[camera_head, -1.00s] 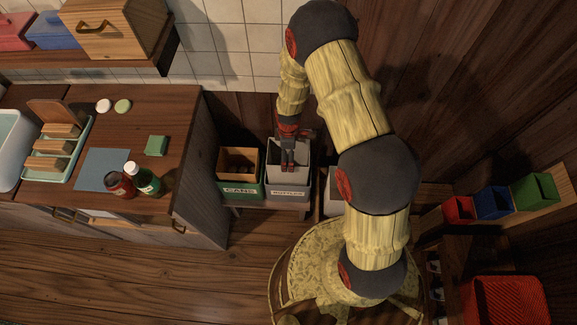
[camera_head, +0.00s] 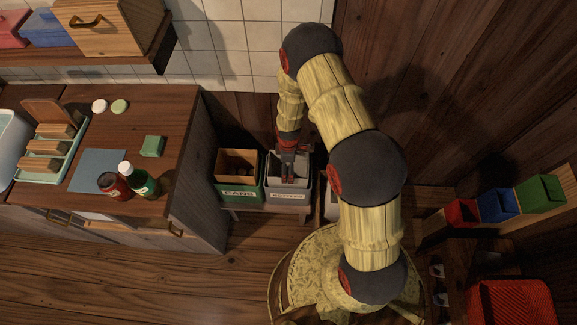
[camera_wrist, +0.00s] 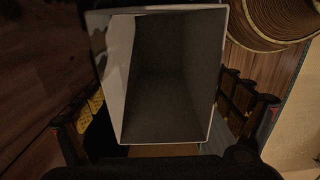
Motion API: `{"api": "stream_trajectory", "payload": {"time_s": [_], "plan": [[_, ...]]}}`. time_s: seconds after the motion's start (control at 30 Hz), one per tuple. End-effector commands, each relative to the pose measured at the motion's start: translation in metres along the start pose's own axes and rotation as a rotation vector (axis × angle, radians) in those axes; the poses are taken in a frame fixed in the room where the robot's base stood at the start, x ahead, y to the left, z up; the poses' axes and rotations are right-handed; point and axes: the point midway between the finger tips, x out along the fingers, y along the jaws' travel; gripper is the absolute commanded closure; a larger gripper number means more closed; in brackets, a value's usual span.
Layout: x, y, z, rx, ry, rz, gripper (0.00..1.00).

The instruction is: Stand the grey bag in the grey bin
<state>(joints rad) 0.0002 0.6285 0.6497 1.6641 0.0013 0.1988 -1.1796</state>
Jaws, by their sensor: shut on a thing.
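The grey bag (camera_wrist: 170,80) fills the middle of the wrist view, open-mouthed and empty-looking, with a pale rim. My gripper (camera_head: 288,172) is shut on it and points down over the grey bin (camera_head: 286,207).
A green bin (camera_head: 238,195) labelled CANS, with a brown bag inside, stands just left of the grey bin. The counter (camera_head: 190,150) is further left. The wooden wall (camera_head: 430,100) is to the right.

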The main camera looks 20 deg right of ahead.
Motion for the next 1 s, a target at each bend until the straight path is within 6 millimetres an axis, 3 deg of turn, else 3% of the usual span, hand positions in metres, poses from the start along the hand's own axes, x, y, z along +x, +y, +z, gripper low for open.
{"api": "stream_trajectory", "payload": {"time_s": [0.07, 0.1, 0.2, 0.63, 0.77, 1.0], "plan": [[0.003, 0.000, 0.000, 0.000, 0.000, -0.001, 0.40], [0.004, 0.000, 0.000, 0.000, 0.000, -0.001, 0.06], [0.003, 0.000, 0.000, 0.000, 0.000, -0.001, 0.00], [-0.003, 0.000, 0.000, 0.000, 0.000, 0.001, 0.00], [-0.022, 0.001, -0.001, 0.000, 0.001, 0.003, 0.00], [-0.073, 0.001, 0.000, 0.000, 0.001, 0.003, 0.00]]}}
